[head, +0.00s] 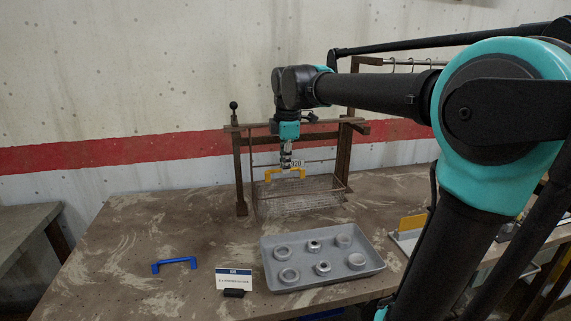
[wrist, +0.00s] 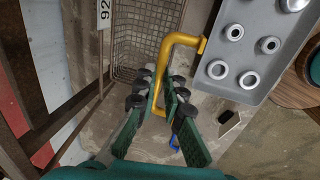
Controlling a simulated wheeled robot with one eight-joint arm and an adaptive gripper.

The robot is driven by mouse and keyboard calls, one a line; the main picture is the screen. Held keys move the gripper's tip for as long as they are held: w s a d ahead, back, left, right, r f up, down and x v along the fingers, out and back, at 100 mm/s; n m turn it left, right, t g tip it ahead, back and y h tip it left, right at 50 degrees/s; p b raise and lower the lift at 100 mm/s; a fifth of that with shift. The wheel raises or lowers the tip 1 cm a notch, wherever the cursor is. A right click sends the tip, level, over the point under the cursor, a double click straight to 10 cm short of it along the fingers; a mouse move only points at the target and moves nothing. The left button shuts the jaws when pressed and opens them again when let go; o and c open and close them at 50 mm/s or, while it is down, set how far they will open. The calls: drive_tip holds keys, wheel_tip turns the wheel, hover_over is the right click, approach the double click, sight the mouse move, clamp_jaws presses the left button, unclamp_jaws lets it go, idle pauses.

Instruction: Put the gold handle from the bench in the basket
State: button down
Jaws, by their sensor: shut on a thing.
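The gold handle (head: 285,172), a yellow-gold U-shaped bar, is held up off the bench in my gripper (head: 287,161). In the wrist view the handle (wrist: 172,47) runs up from between the fingers of my gripper (wrist: 160,82), which are shut on it. The wire mesh basket (head: 300,204) is at the rack on the bench. In the head view the handle overlaps the basket's upper left part. In the wrist view the basket (wrist: 146,30) lies just left of the handle. I cannot tell whether the handle is over the basket or in front of it.
A grey tray (head: 374,266) with several metal rings stands at the front. The brown rack's left post (head: 238,170) and top rail are close to my gripper.

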drive_tip(key=shift+w+a+f, duration=0.15)
drive_tip(key=shift+w+f, duration=0.6)
drive_tip(key=shift+f, duration=1.65)
drive_tip(key=shift+w+a+f, duration=0.15)
drive_tip(key=shift+w+f, duration=0.6)
drive_tip(key=shift+f, duration=1.65)
drive_tip(key=shift+w+a+f, duration=0.15)
drive_tip(key=shift+w+f, duration=0.6)
drive_tip(key=shift+f, duration=1.65)
drive_tip(key=c, duration=1.6)
unclamp_jaws()
drive_tip(key=shift+o, duration=0.2)
